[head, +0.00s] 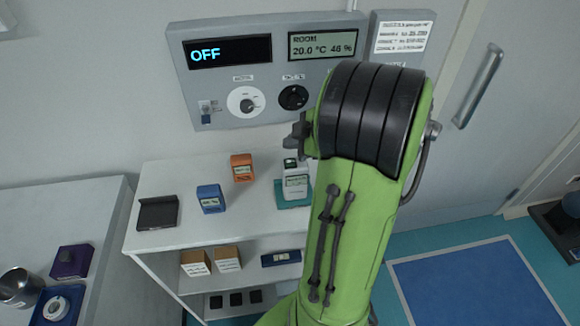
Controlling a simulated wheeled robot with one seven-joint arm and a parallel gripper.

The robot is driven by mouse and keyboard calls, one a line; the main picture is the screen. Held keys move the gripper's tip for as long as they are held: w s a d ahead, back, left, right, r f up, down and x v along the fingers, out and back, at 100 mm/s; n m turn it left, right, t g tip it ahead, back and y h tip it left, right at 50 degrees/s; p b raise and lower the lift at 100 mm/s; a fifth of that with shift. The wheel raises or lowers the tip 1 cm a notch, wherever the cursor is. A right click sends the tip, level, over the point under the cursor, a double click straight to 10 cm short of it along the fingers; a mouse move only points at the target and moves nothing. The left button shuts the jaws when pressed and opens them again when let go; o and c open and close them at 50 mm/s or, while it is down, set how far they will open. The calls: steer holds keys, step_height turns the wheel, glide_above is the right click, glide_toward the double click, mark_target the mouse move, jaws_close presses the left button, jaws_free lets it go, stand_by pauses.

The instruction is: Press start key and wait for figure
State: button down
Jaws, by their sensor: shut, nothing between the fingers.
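A grey wall panel (270,110) carries a black display (228,52) reading OFF in blue. Its second screen (323,44) reads ROOM 20.0 °C 46 %. A small white device (296,183) with a greenish label stands upright on a teal base (284,203) on the white bench, partly behind my arm. I cannot make out which part is a start key. My gripper (294,138) shows only as a dark grey piece left of my arm, above the device in the picture. It is shut and empty. Whether it touches anything is hidden.
The panel has a white knob (246,102) and a black knob (293,97). An orange block (242,168), a blue block (211,199) and a black tray (158,213) stand on the bench. Boxes (196,262) sit below. A door handle (478,86) is at right.

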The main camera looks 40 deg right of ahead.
mark_target(293, 164)
steer(key=shift+f+b, duration=1.4)
steer(key=shift+f, duration=0.05)
stand_by(0.8)
steer(key=shift+f+b, duration=0.4)
steer(key=shift+b, duration=0.35)
steer(key=shift+f+b, duration=0.45)
steer(key=shift+b, duration=0.15)
stand_by(0.3)
steer(key=shift+r, duration=0.15)
steer(key=shift+r+p, duration=0.4)
steer(key=shift+r, duration=0.35)
steer(key=shift+r+p, duration=1.65)
steer(key=shift+r, duration=0.95)
steer(key=shift+f, duration=0.1)
